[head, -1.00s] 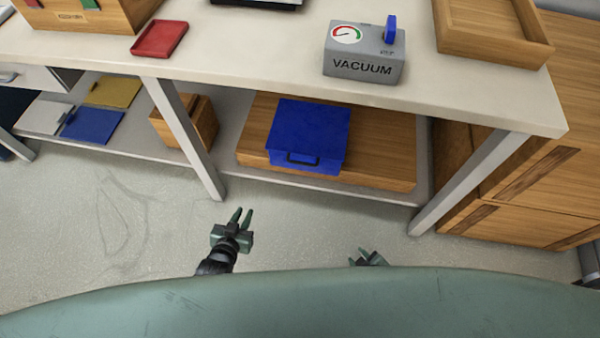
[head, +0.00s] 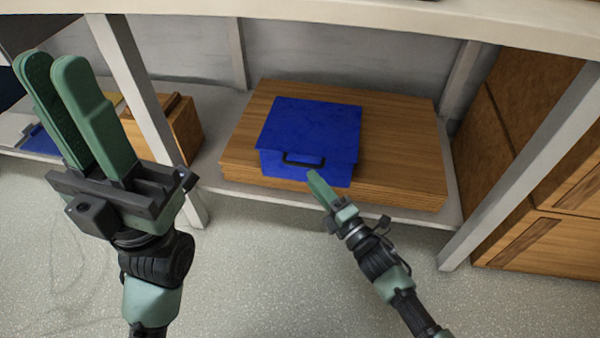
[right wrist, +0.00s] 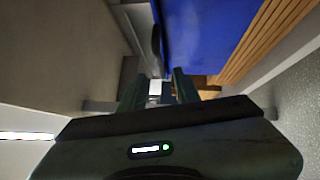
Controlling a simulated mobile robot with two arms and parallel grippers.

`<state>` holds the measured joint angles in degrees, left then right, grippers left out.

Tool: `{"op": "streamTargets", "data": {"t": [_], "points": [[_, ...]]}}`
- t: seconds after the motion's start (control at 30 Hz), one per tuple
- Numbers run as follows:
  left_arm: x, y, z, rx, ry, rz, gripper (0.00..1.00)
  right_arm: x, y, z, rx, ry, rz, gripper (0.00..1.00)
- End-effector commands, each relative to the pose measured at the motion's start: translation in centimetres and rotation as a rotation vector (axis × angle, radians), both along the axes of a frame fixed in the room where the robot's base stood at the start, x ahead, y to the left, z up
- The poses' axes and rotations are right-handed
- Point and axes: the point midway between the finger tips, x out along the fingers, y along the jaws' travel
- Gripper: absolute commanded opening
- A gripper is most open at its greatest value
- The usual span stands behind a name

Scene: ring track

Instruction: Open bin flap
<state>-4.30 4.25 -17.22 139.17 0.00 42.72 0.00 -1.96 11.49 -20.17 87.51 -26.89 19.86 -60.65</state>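A blue bin (head: 308,135) with a flat blue flap (head: 315,120) on top stands on a wooden board on the lower shelf. The flap looks closed. A dark handle (head: 303,160) is on the bin's front. My right gripper (head: 316,178) is just in front of the bin, near its lower front by the handle; contact cannot be told. In the right wrist view, its two fingers (right wrist: 158,85) are apart with nothing between them, and the blue bin (right wrist: 205,35) is ahead. My left gripper (head: 50,65) is raised at the left, empty, its fingers slightly apart.
The wooden board (head: 400,150) lies on the grey lower shelf (head: 450,190). The white tabletop (head: 400,22) hangs above it. Table legs (head: 140,90) stand left and right (head: 530,170). A wooden box (head: 180,125) sits left, and wooden drawers (head: 560,235) stand right. The floor in front is clear.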

Motion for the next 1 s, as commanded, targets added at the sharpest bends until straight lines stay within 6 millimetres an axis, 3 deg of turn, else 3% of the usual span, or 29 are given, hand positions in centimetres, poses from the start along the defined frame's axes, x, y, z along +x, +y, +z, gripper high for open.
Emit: {"op": "streamTargets", "data": {"t": [0.4, 0.8, 0.9, 1.0], "points": [[-0.3, -0.2, 0.9, 0.006, -0.068, 0.004, 0.19, 5.3, 3.2, 0.7, 0.003, 0.003, -0.001, 0.32], [-0.3, -0.3, 1.3, 0.009, -0.078, 0.006, 0.19, 6.0, 3.6, 0.9, 0.004, 0.006, -0.002, 0.32], [-0.3, -0.3, 1.3, 0.009, -0.077, 0.005, 0.19, 6.0, 3.6, 0.9, 0.003, 0.006, -0.002, 0.04], [-0.3, -0.3, 1.3, 0.009, -0.077, 0.005, 0.19, 6.0, 3.6, 0.9, 0.003, 0.006, -0.002, 0.00]]}}
